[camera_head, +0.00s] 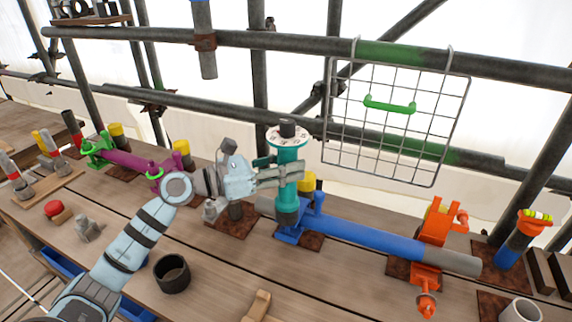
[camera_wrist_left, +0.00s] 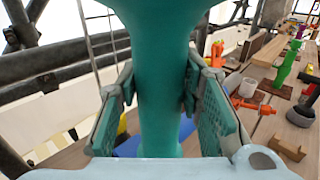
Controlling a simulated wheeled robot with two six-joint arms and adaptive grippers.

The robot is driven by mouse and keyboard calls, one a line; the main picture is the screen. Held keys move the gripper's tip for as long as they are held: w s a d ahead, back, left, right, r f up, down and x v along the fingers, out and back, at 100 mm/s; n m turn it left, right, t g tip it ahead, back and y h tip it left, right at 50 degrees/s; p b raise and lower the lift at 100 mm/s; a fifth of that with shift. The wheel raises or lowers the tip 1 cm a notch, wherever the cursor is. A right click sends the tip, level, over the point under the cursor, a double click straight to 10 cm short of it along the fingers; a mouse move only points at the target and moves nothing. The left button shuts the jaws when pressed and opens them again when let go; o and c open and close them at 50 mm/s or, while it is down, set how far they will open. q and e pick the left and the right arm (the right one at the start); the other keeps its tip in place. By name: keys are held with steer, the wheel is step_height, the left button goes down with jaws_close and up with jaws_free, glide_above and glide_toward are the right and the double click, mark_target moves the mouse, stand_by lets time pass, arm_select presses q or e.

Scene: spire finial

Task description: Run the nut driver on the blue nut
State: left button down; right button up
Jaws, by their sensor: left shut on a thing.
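The teal nut driver (camera_head: 289,152) stands upright in the head view, with a white marked dial and a dark knob on top. My left gripper (camera_head: 286,174) is shut around its shaft from the left. In the left wrist view the teal driver (camera_wrist_left: 160,65) passes between both finger pads. The driver's lower end is over the blue clamp (camera_head: 292,236) at the left end of the blue tube (camera_head: 365,238). The blue nut is not distinguishable, and the driver's lower end appears to hide it. My right gripper is not in view.
An orange clamp (camera_head: 434,236) holds the tube's right part. A yellow-capped post (camera_head: 308,182) stands close behind the driver. A wire basket panel (camera_head: 392,146) hangs at the back. A dark cup (camera_head: 172,274) stands at the front. A purple tube (camera_head: 130,162) lies at the left.

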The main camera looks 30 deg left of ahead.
mark_target(279, 134)
arm_select(q)
steer(key=shift+f, duration=0.15)
steer(key=r+p, duration=0.3)
steer(key=r, duration=0.1)
steer(key=r+p, duration=0.3)
steer(key=r, duration=0.1)
steer(key=shift+w, duration=0.2)
steer(key=shift+f, duration=0.15)
